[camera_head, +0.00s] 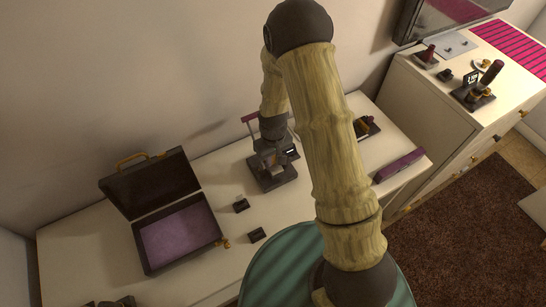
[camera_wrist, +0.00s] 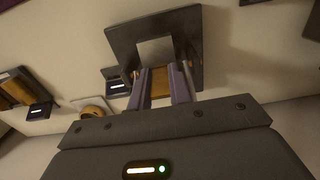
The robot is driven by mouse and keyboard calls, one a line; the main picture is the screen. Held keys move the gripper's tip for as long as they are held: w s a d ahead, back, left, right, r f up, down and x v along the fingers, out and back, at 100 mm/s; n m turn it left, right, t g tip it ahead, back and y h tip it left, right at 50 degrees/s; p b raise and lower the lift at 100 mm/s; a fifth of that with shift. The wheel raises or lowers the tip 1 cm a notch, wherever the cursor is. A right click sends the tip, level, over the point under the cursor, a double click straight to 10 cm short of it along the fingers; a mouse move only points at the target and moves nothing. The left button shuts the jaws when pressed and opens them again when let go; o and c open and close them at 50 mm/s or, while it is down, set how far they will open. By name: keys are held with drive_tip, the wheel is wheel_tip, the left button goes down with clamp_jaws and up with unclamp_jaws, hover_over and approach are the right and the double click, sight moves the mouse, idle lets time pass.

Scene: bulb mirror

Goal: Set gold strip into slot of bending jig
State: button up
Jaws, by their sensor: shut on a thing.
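In the wrist view my gripper (camera_wrist: 165,70) has its two purple-grey fingers shut on the gold strip (camera_wrist: 160,83). The strip's far end meets the lower edge of a dark plate with a pale grey square, apparently the bending jig (camera_wrist: 190,32). I cannot tell whether the strip is in a slot or only in front of it. In the head view my wrist (camera_head: 272,128) hangs directly over the dark jig base (camera_head: 275,180) on the white table. The fingers and strip are hard to make out there.
An open dark case (camera_head: 180,235) with purple lining stands left of the jig. A dark stand with yellow parts (camera_head: 368,128) and a purple bar (camera_head: 400,165) lie to the right. The front-middle table has free room.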

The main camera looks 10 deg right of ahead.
drive_tip(key=shift+f, duration=0.25)
drive_tip(key=o, duration=1)
drive_tip(key=shift+r, duration=0.15)
drive_tip(key=shift+w+r, duration=0.1)
drive_tip(key=shift+r, duration=0.1)
wheel_tip(320, 180, up, 17)
drive_tip(key=shift+f+b, duration=0.15)
drive_tip(key=shift+b, duration=0.9)
drive_tip(key=shift+s, duration=0.2)
drive_tip(key=shift+w, duration=0.1)
